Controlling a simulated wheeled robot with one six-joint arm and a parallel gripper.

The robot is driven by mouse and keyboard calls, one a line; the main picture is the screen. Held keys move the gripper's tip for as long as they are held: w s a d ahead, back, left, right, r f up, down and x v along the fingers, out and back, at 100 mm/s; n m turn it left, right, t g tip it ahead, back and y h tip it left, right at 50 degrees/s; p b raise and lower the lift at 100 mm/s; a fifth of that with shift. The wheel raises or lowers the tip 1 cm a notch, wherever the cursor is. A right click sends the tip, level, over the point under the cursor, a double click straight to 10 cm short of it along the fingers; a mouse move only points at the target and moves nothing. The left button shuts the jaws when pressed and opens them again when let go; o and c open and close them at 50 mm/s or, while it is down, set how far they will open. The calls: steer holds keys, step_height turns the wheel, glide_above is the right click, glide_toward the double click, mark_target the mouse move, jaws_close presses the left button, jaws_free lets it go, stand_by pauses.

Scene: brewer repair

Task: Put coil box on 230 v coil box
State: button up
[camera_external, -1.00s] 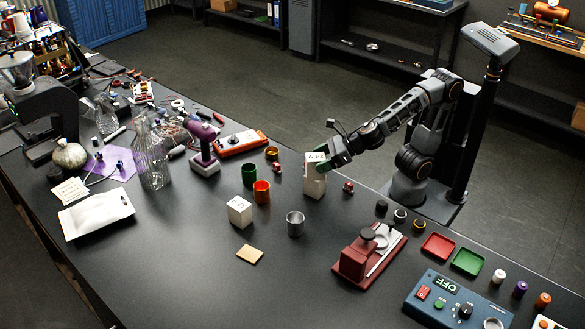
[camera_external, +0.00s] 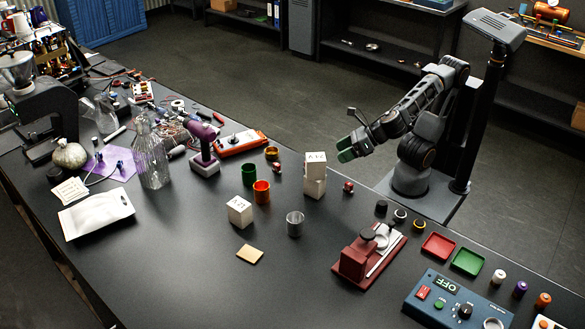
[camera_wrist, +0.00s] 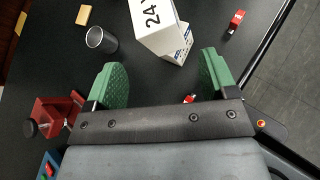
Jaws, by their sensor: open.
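A white coil box (camera_external: 316,159), marked "24" in the wrist view (camera_wrist: 152,18), rests on top of another white box (camera_external: 314,185). The two make a roughly aligned stack, with the upper one slightly turned. The lower box also shows in the wrist view (camera_wrist: 181,50), mostly covered; its label cannot be read. A third white box (camera_external: 239,211) with dark print stands separately to the left. My gripper (camera_external: 352,147) has green fingers. It is open and empty, to the right of the stack and apart from it. In the wrist view (camera_wrist: 162,82) the stack lies beyond the fingertips.
A red press (camera_external: 368,255) stands nearer the front. Table around the third box is mostly clear.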

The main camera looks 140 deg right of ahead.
steer(key=s+a+f+m+g+y, duration=0.2)
steer(key=a+m, duration=0.5)
steer(key=m, duration=0.5)
steer(key=s+a+f+m+g+y, duration=0.2)
steer(key=a+f+m+y, duration=0.2)
steer(key=m, duration=0.8)
steer(key=a+y, duration=0.2)
steer(key=a, duration=0.1)
steer(key=shift+s+f+g, duration=0.25)
steer(key=shift+s+g, duration=0.05)
